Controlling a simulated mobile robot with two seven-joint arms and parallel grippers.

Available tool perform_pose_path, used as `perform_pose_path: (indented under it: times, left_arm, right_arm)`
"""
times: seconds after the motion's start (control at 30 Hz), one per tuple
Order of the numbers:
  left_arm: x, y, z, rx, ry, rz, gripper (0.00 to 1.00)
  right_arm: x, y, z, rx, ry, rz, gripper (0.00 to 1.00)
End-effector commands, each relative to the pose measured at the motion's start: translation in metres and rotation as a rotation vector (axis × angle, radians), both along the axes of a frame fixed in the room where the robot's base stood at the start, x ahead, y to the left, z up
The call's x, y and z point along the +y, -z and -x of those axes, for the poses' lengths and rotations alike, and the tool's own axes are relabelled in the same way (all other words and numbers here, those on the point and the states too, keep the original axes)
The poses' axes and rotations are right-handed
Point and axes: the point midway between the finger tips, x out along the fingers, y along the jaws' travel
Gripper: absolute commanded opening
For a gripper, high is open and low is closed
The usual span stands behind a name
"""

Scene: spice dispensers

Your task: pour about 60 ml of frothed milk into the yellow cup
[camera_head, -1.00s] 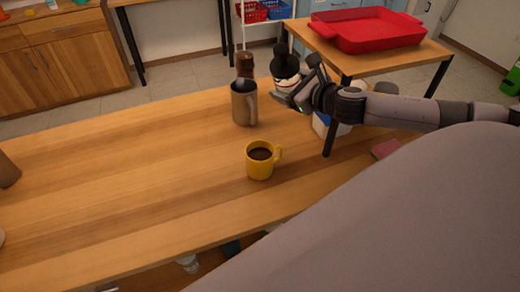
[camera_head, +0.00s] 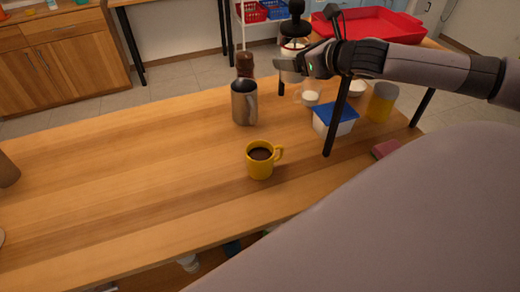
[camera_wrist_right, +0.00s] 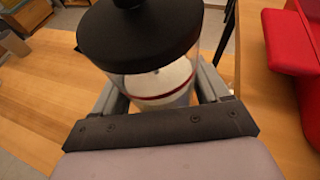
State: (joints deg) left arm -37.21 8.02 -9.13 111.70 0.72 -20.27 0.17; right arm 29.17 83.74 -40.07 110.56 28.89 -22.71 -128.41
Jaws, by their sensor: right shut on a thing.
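The yellow cup (camera_head: 259,166) stands upright on the wooden table in the head view, with dark liquid in it and its handle to the right. My right gripper (camera_head: 288,68) is shut on a clear jar with a black lid and knob (camera_head: 294,28), held behind and to the right of the cup, apart from it. In the right wrist view the jar (camera_wrist_right: 158,82) sits between the fingers of my right gripper (camera_wrist_right: 162,100). It holds white contents, apparently the frothed milk, with a red line around it. The jar looks about upright. My left gripper is out of view.
A metal pitcher (camera_head: 244,103) stands behind the cup, with a dark brown bottle (camera_head: 245,64) beyond. A blue-lidded tub (camera_head: 335,120), a small glass (camera_head: 311,97) and a yellow-filled glass (camera_head: 382,102) stand right. A red tray (camera_head: 370,22) is behind.

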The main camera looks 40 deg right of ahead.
Motion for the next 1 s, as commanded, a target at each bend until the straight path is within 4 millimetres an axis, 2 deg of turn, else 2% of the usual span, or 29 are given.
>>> perform_pose_path:
  times: [0.57, 1.0]
  left_arm:
    - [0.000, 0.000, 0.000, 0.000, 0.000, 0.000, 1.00]
    - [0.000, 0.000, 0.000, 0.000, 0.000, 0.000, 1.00]
  right_arm:
    - [-0.004, -0.018, -0.002, 0.025, 0.001, -0.084, 0.33]
    - [-0.004, -0.061, -0.001, 0.026, 0.002, -0.086, 0.33]
